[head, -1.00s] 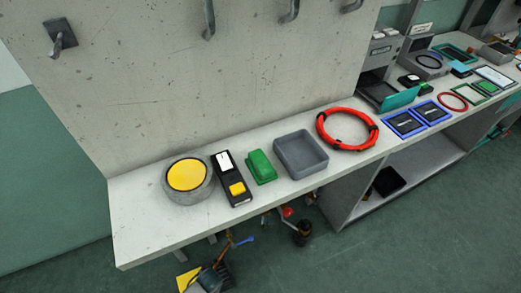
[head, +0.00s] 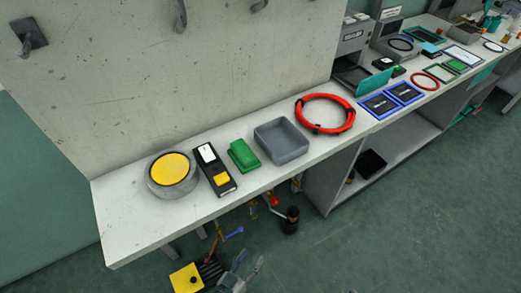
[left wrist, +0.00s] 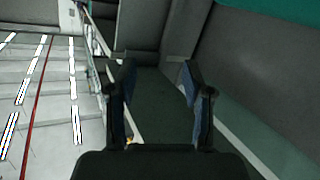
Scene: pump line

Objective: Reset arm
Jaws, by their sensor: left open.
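My left gripper (head: 250,264) shows at the bottom edge of the head view, below the front edge of the bench (head: 122,240). Its two grey fingers are apart, with nothing seen between them. In the left wrist view the same gripper (left wrist: 158,72) has its two dark fingers spread, with an empty gap between. My right gripper is not in view.
On the bench stand a yellow-topped round tub (head: 172,174), a black device (head: 215,168), a green block (head: 244,154), a grey tray (head: 283,143) and a red hose ring (head: 325,113). A yellow box (head: 186,279) and several fittings lie low in front.

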